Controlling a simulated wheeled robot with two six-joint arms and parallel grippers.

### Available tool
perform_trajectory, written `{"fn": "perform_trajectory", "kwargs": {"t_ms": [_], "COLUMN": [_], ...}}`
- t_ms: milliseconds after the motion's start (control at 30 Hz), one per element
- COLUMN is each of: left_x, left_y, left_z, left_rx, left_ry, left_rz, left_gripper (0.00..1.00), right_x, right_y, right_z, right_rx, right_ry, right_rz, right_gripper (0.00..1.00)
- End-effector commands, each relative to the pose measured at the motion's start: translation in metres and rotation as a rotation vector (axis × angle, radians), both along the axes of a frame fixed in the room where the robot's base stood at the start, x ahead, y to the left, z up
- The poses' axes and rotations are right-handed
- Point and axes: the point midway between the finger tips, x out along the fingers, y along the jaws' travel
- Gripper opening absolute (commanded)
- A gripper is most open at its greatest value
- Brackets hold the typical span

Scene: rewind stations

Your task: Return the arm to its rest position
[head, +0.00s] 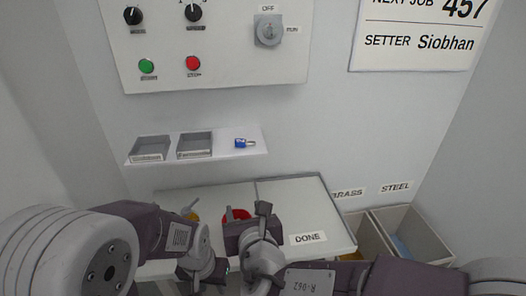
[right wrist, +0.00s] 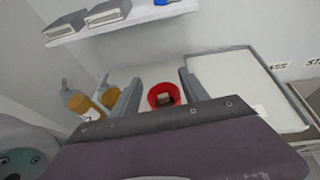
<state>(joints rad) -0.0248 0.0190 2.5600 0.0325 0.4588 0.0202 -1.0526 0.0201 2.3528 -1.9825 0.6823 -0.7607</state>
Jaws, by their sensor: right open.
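My right gripper (head: 247,213) is open over the worktop, with its fingers apart. The red container also shows partly in the head view (head: 237,213), largely hidden by the gripper. My left gripper (head: 200,274) is low at the front, left of the right one. Its fingers are too dark and overlapped to tell their opening.
A shelf (head: 225,156) holds two grey trays and a blue padlock (head: 241,142). A pale tray (head: 296,197) labelled DONE lies right. Two bins (head: 405,212) stand under BRASS and STEEL labels. A control panel (head: 220,75) is above.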

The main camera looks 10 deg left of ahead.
Motion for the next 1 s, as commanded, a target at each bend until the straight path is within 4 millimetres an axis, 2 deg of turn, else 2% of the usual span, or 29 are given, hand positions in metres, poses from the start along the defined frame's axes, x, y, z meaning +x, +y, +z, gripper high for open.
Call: {"fn": "perform_trajectory", "kwargs": {"t_ms": [67, 167, 233, 267, 300, 367, 400, 467, 500, 567, 633, 700, 800, 833, 900, 1000], "left_x": [0.000, 0.000, 0.000, 0.000, 0.000, 0.000, 0.000, 0.000, 0.000, 0.000, 0.000, 0.000, 0.000, 0.000, 0.000, 0.000], "left_y": [0.000, 0.000, 0.000, 0.000, 0.000, 0.000, 0.000, 0.000, 0.000, 0.000, 0.000, 0.000, 0.000, 0.000, 0.000, 0.000], "left_z": [0.007, 0.028, 0.045, 0.051, 0.058, 0.070, 0.078, 0.090, 0.098, 0.106, 0.112, 0.114, 0.110, 0.110, 0.110, 0.110], "left_rx": [0.000, 0.000, 0.000, 0.000, 0.000, 0.000, 0.000, 0.000, 0.000, 0.000, 0.000, 0.000, 0.000, 0.000, 0.000, 0.000], "left_ry": [0.000, 0.000, 0.000, 0.000, 0.000, 0.000, 0.000, 0.000, 0.000, 0.000, 0.000, 0.000, 0.000, 0.000, 0.000, 0.000], "left_rz": [0.000, 0.000, 0.000, 0.000, 0.000, 0.000, 0.000, 0.000, 0.000, 0.000, 0.000, 0.000, 0.000, 0.000, 0.000, 0.000], "left_gripper": [0.36, 0.36, 0.36, 0.36, 0.36, 0.36, 0.36, 0.36, 0.36, 0.36, 0.36, 0.36, 0.36, 0.36, 0.36, 0.36], "right_x": [0.010, 0.045, 0.069, 0.074, 0.076, 0.068, 0.055, 0.026, 0.000, -0.037, -0.072, -0.093, -0.104, -0.105, -0.104, -0.100], "right_y": [-0.012, -0.061, -0.119, -0.148, -0.186, -0.241, -0.276, -0.322, -0.344, -0.360, -0.357, -0.339, -0.306, -0.298, -0.285, -0.280], "right_z": [0.007, 0.028, 0.036, 0.035, 0.030, 0.021, 0.012, -0.003, -0.015, -0.032, -0.048, -0.061, -0.074, -0.076, -0.077, -0.076], "right_rx": [0.000, 0.000, 0.005, 0.020, 0.053, 0.140, 0.225, 0.397, 0.549, 0.791, 1.091, 1.376, 1.702, -1.741, -1.698, -1.674], "right_ry": [0.000, 0.000, 0.028, 0.058, 0.106, 0.193, 0.258, 0.354, 0.414, 0.480, 0.519, 0.526, 0.512, -0.489, -0.405, -0.329], "right_rz": [-0.037, -0.173, -0.335, -0.424, -0.550, -0.764, -0.926, -1.204, -1.410, -1.702, -2.012, -2.268, -2.525, 2.524, 2.359, 2.238], "right_gripper": [0.52, 0.52, 0.52, 0.52, 0.52, 0.52, 0.52, 0.52, 0.52, 0.52, 0.52, 0.52, 0.52, 0.52, 0.52, 0.52]}}
